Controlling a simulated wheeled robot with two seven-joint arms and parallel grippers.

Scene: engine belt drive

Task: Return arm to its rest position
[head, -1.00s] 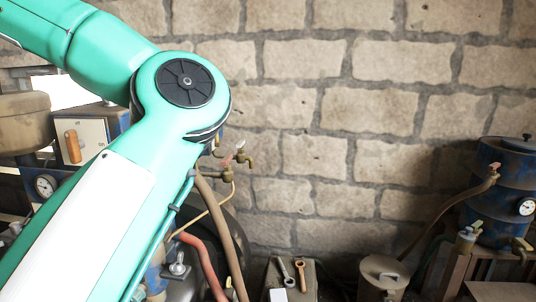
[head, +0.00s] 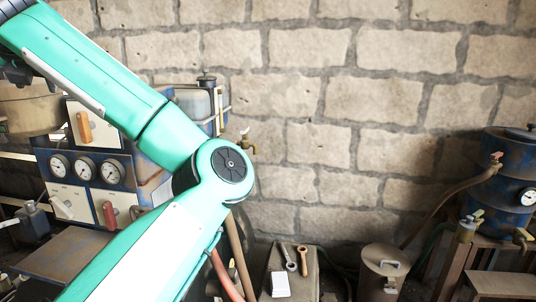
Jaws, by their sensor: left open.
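My left arm (head: 130,240) is green and white. It rises from the bottom left to a round elbow joint (head: 222,168), then its forearm (head: 95,75) runs back up to the top left corner. My left gripper (head: 15,72) shows only as a dark part at the left edge, mostly cut off by the frame. It is open, and I see nothing held in it. My right gripper is not in view.
A blue and white panel with gauges (head: 85,168) stands behind the arm at left. Hoses (head: 240,255) hang behind the elbow.

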